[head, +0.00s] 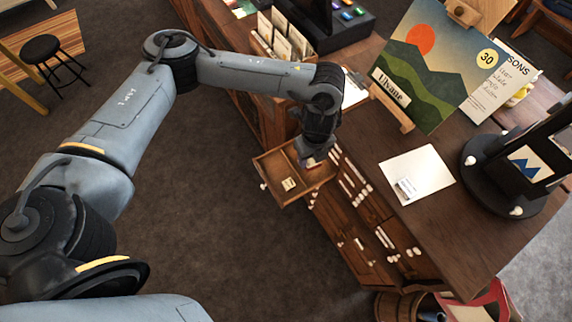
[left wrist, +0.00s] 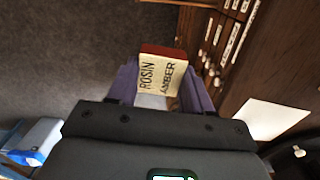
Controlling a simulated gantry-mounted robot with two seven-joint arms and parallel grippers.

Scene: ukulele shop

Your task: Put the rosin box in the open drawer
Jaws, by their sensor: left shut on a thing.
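The rosin box (left wrist: 162,76) is a small cream box with dark lettering and a dark red end, seen in the left wrist view. My left gripper (left wrist: 160,92) is shut on it, with a purple finger on each side. In the head view my left gripper (head: 312,163) points down over the right, inner part of the open drawer (head: 267,163), and the box is mostly hidden there. The wooden drawer sticks out from the cabinet, and a small cream item (head: 289,184) lies in it. I cannot tell how high the box is above the drawer floor. My right gripper is not in view.
The counter (head: 445,215) is right of the drawer, with a white sheet (head: 418,172), a landscape poster (head: 425,65) and a dark round stand (head: 510,175). Closed drawers with pale handles line the cabinet front. Bare floor (head: 220,220) lies left of the drawer.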

